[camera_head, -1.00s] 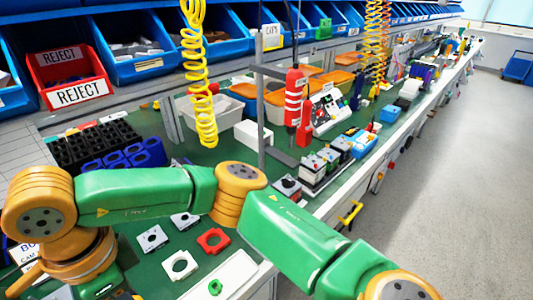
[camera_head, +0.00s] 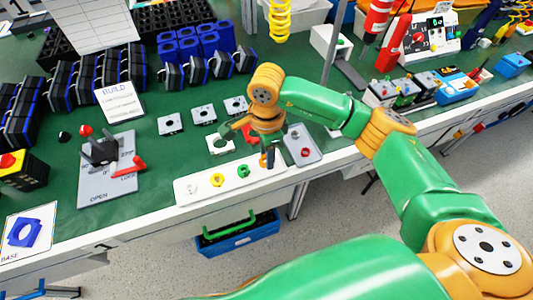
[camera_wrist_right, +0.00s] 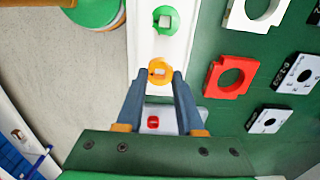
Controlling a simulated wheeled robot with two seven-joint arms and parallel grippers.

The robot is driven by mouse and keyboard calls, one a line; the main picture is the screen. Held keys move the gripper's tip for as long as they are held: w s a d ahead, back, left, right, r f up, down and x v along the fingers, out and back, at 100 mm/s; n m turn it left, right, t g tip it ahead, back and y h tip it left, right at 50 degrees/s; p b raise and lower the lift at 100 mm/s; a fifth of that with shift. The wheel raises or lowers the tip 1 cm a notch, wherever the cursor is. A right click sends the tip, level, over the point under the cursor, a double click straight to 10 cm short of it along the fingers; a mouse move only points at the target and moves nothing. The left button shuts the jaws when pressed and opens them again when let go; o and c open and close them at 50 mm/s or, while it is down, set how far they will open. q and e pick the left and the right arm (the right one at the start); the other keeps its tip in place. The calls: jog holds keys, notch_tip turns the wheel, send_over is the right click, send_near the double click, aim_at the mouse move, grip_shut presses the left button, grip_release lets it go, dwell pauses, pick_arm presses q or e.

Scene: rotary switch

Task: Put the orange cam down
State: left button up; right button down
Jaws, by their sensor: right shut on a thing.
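The orange cam (camera_wrist_right: 160,70), a small disc with a square hole, shows in the right wrist view at the tips of my right gripper (camera_wrist_right: 158,80). The gripper is shut on it, over the white strip (camera_wrist_right: 142,40). I cannot tell whether the cam touches the strip. In the head view my right gripper (camera_head: 267,161) hangs over the right end of the strip (camera_head: 197,192) and the orange cam is hidden. A yellow cam (camera_head: 217,180) and a green cam (camera_head: 243,170) lie on the strip to its left. My left gripper is not in view.
A grey plate with a red part (camera_head: 305,152) lies just right of the gripper. Square plates, one red (camera_wrist_right: 230,77), lie behind the strip. A grey switch panel (camera_head: 107,175) stands to the left. The bench front edge is close to the strip.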

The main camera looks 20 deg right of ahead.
jog(key=shift+f, duration=0.9)
jog(key=c, duration=0.8)
grip_release()
jog(key=shift+r, duration=0.5)
notch_tip(320, 180, up, 12)
jog(key=shift+f+b, duration=0.25)
jog(key=shift+b, duration=0.4)
